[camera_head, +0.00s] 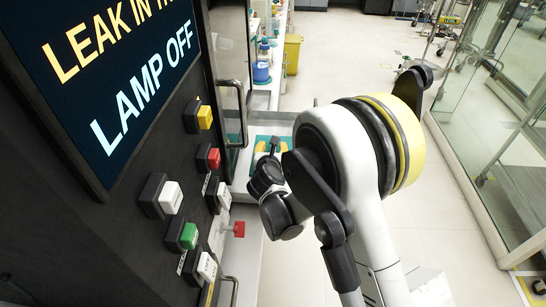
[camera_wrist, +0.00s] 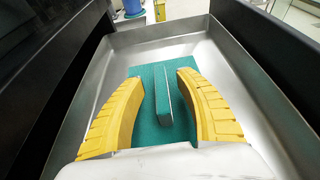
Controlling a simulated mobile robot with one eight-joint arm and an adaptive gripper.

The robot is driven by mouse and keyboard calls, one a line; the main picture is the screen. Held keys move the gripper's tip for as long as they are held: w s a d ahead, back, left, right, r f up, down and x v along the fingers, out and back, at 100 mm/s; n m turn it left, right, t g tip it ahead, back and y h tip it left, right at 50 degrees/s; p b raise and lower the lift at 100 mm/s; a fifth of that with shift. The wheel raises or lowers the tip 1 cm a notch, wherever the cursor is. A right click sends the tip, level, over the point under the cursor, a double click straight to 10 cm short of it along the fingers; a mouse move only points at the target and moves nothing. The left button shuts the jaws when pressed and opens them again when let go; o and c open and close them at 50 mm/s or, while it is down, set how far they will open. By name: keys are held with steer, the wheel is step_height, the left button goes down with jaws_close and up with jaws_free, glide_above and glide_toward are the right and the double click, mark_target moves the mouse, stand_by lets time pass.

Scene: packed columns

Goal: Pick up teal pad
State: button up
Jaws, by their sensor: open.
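The teal pad (camera_wrist: 180,125) lies flat on the floor of a metal tray (camera_wrist: 256,110) in the wrist view. A raised teal ridge (camera_wrist: 163,100) runs lengthwise along its middle. My gripper (camera_wrist: 160,76) is open, with one yellow finger on each side of the ridge and a gap to it on both sides. The fingers hide the pad's outer edges in part. I cannot tell how high the fingertips are above the pad. In the head view my gripper (camera_head: 273,147) is small and partly hidden by my arm, with some teal showing around it.
Dark walls flank the tray on both sides in the wrist view. In the head view, a black panel with buttons (camera_head: 172,196) and a lit screen (camera_head: 100,75) stands at left. A red knob (camera_head: 239,229) sticks out below. Open floor lies at right, before glass walls (camera_head: 500,110).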

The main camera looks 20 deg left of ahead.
steer(key=x, duration=0.2)
steer(key=shift+w+f, duration=0.15)
steer(key=shift+w, duration=0.15)
steer(key=shift+s, duration=0.1)
jaws_close()
